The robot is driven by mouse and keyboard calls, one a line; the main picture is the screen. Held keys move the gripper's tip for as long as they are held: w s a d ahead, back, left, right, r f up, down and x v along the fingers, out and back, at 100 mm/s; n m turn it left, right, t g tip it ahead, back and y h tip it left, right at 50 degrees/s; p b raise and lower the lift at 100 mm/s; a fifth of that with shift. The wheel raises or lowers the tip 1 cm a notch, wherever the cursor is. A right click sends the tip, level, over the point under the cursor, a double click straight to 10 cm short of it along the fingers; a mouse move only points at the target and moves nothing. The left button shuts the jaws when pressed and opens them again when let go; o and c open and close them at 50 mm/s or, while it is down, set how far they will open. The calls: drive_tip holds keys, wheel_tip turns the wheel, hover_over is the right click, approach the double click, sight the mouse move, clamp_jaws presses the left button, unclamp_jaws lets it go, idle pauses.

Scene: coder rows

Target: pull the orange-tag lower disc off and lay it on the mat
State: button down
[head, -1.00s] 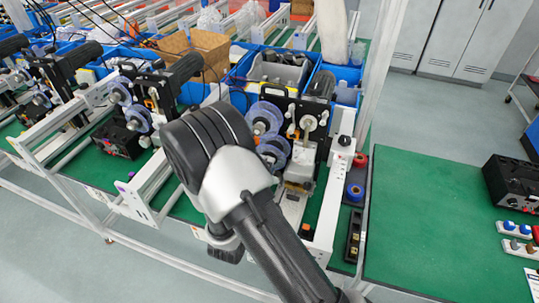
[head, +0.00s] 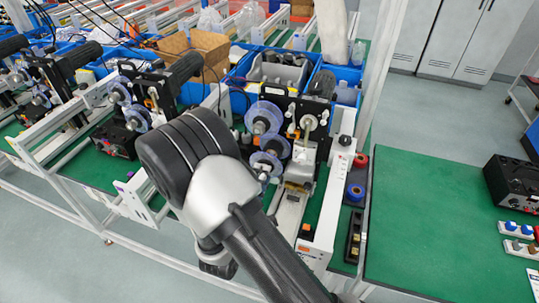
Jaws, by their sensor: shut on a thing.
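The coder unit nearest me carries an upper disc (head: 263,117), a bluish, see-through reel with a pale hub. My arm's thick dark joint and silver link stand in front of the unit's left side. My gripper is hidden behind them, so its fingers and hold do not show. An orange tag on the lower disc cannot be made out. A green mat-like surface (head: 430,215) covers the bench at right.
A black box (head: 512,183) and several blue and red switches stand at the right of the green bench. Blue and red rolls (head: 356,192) lie in a narrow tray beside the unit. More coder units stand in a row to the left. The middle of the green bench is clear.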

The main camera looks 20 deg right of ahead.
drive_tip(key=shift+s+a, duration=0.2)
drive_tip(key=shift+s, duration=0.1)
